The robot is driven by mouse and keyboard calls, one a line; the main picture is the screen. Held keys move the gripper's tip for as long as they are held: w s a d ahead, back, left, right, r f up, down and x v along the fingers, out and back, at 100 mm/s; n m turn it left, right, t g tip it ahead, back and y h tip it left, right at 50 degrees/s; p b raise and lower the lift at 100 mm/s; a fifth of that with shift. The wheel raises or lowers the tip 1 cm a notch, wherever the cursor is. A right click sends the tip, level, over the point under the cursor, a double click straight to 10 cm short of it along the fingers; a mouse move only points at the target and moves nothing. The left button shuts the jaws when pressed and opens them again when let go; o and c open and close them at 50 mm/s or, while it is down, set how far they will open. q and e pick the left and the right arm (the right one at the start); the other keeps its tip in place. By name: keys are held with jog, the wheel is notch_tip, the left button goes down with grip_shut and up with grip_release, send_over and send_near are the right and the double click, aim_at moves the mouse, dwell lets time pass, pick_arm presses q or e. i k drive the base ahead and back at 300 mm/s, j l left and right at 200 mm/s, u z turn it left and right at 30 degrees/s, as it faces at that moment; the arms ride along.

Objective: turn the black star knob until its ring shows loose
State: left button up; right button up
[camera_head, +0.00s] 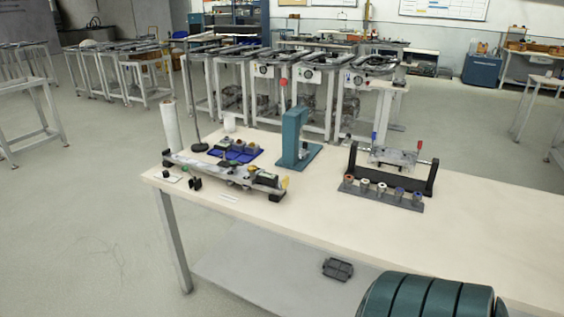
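Neither of my grippers shows in the head view.
A teal press-like stand (292,140) stands mid-bench. A blue tray (236,153) and a white roll (171,125) are behind the track. A black frame (390,170) and a rack of several cups (381,192) are to the right. The bench front is mostly clear.

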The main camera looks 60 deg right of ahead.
aim_at(234, 164)
jog(key=z, duration=1.55)
